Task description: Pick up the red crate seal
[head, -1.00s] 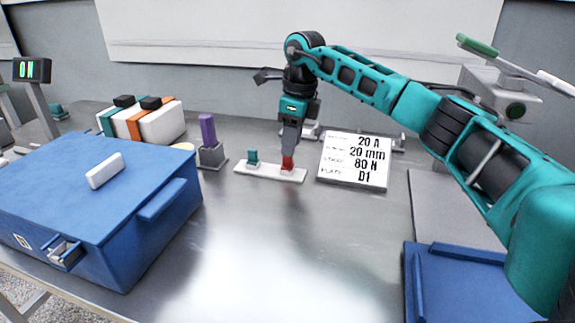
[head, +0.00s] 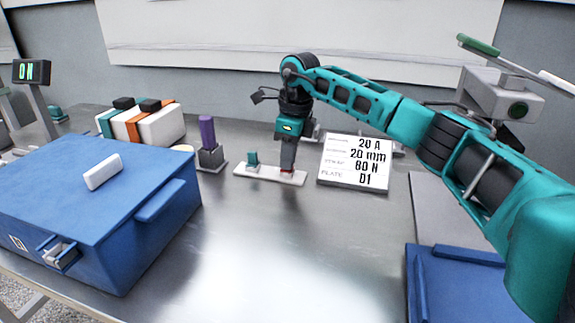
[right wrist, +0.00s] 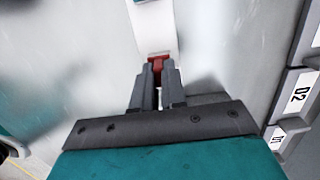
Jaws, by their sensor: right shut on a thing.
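The red crate seal (right wrist: 157,64) shows in the right wrist view between my right gripper's fingertips, at the end of a white strip (right wrist: 154,28). In the head view my right gripper (head: 287,168) points down at the right end of that white strip (head: 262,174), and its fingers hide most of the seal. The right gripper is shut on the seal. The seal is still at the strip; whether it is lifted clear of it I cannot tell. My left gripper is not in view.
A small teal piece (head: 253,159) stands on the strip's left end. A purple-topped post (head: 207,132) is to its left, a printed sign (head: 354,162) to its right. A blue case (head: 95,205) fills the left of the table. The front middle is clear.

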